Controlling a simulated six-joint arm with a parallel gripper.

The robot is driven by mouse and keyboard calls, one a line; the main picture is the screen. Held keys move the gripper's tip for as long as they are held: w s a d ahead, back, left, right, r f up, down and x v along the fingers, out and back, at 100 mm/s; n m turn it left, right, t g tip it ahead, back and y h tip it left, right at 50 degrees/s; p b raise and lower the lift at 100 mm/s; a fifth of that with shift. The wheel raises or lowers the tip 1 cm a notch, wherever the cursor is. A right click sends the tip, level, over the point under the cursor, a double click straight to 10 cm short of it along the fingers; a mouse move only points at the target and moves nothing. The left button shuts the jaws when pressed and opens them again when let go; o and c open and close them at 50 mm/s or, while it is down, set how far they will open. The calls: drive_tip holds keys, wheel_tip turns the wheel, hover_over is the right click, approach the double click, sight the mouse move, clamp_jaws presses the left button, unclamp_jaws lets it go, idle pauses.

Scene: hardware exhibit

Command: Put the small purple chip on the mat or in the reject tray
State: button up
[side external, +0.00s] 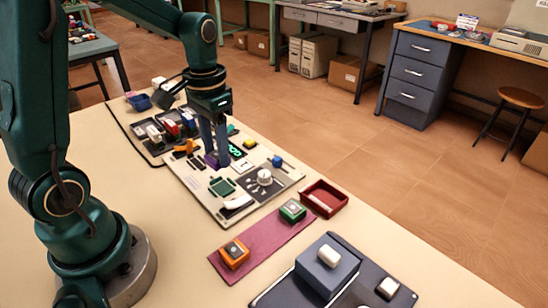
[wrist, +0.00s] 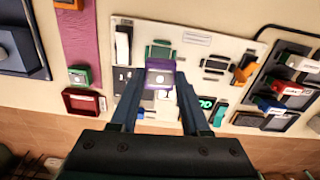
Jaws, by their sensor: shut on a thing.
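The small purple chip (side external: 211,161) is between the fingers of my gripper (side external: 216,158), low over the light control panel board. In the wrist view the chip (wrist: 160,75) sits between the two fingertips of my gripper (wrist: 158,84), which is shut on it. I cannot tell whether the chip still touches the board. The magenta mat (side external: 262,238) lies nearer the side camera, with an orange chip (side external: 234,254) and a green chip (side external: 293,211) on it. The red reject tray (side external: 339,191) stands beside the mat and looks empty; it also shows in the wrist view (wrist: 70,108).
The panel board (side external: 207,191) carries a white knob (side external: 264,177), a blue knob (side external: 278,162) and green parts. A dark tray (side external: 148,151) with several coloured modules lies behind it. A grey block on a dark base (side external: 327,268) stands at the front right.

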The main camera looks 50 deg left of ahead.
drive_tip(key=shift+d+n, duration=0.1)
drive_tip(key=shift+n, duration=0.4)
drive_tip(key=d+m, duration=0.2)
drive_tip(key=d, duration=1.3)
drive_tip(key=shift+s+a+f, duration=0.1)
drive_tip(key=shift+s+f, duration=0.1)
drive_tip(key=shift+f, duration=1.25)
drive_tip(key=shift+s+f, duration=0.2)
drive_tip(key=shift+f, duration=1.2)
drive_tip(key=shift+f, duration=0.65)
drive_tip(key=o, duration=1.5)
wheel_tip(320, 180, up, 8)
drive_tip(key=shift+f, duration=0.25)
